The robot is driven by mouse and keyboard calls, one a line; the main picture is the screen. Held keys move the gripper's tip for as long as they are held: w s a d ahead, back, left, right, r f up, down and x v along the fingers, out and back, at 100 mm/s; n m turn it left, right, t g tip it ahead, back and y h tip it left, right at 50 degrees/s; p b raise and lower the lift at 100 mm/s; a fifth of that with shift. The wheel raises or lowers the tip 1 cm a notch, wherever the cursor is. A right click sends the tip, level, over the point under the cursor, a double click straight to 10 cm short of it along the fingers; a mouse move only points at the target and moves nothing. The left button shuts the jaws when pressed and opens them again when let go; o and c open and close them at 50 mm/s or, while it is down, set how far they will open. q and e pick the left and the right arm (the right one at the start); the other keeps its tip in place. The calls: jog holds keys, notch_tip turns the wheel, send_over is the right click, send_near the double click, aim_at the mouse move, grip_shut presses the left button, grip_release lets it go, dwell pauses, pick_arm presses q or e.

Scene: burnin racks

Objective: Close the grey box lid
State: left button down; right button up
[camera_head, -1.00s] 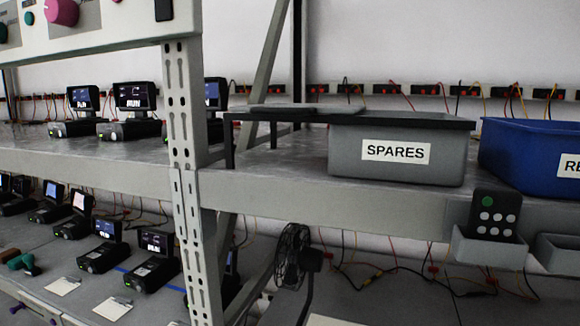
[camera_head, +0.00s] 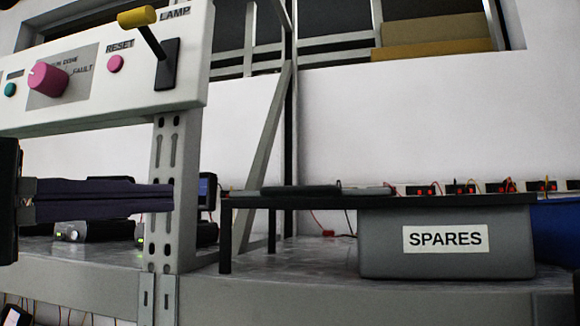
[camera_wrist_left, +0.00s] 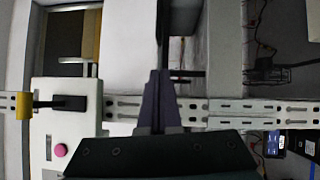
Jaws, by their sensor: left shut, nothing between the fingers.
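The grey box (camera_head: 380,240) with the SPARES label (camera_head: 445,238) stands on the shelf at the right of the head view. Its flat lid (camera_head: 300,191) lies to the left of the box, on a dark rail frame level with the box rim. I see it nearly edge-on, so the box opening is hidden. My left gripper (camera_head: 172,197) is shut and empty, pointing right in front of the rack post, left of the lid and apart from it. Its dark fingers also show in the left wrist view (camera_wrist_left: 158,75). My right gripper is out of view.
A perforated rack post (camera_head: 170,230) stands close to my left fingertips. A control panel (camera_head: 100,80) with knob and yellow-tipped lever hangs above. A blue box (camera_head: 556,235) stands right of the grey box. A thin leg (camera_head: 225,240) holds up the rail's left end.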

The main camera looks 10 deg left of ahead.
pick_arm(q)
jog(key=w+d+p, duration=0.1)
jog(key=d+p, duration=0.1)
jog(key=w+d+p, duration=0.1)
jog(key=d, duration=0.1)
jog(key=w+d+p, duration=0.2)
jog(key=shift+d+r+p, duration=0.25)
jog(key=shift+r+p, duration=0.05)
jog(key=shift+p, duration=0.05)
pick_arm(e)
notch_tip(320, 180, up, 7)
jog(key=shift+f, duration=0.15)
